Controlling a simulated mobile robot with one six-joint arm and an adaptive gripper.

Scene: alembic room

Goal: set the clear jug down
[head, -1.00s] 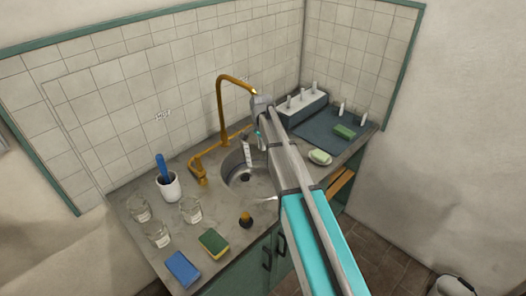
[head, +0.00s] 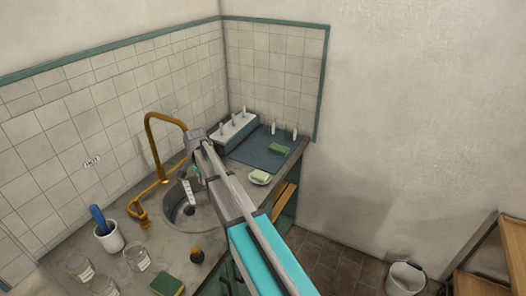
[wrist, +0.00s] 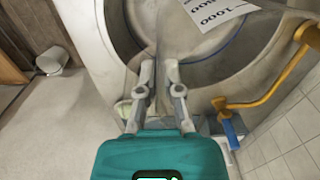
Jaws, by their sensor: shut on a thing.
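The clear jug (wrist: 213,14) is see-through and hard to make out. Its white printed label, with "1000" on it, shows at the top of the wrist view. In the head view the jug's label (head: 188,190) shows over the round sink (head: 178,214), below the end of my arm. My gripper (wrist: 159,75) is shut on the jug; its two fingers are close together in the wrist view. The jug's outline and base are not clear. In the head view my arm hides most of the gripper.
A brass tap (head: 152,150) stands left of the jug. A soap dish (head: 260,178), brush cup (head: 109,238), glass jars (head: 137,257) and dark bottle (head: 197,256) share the counter.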

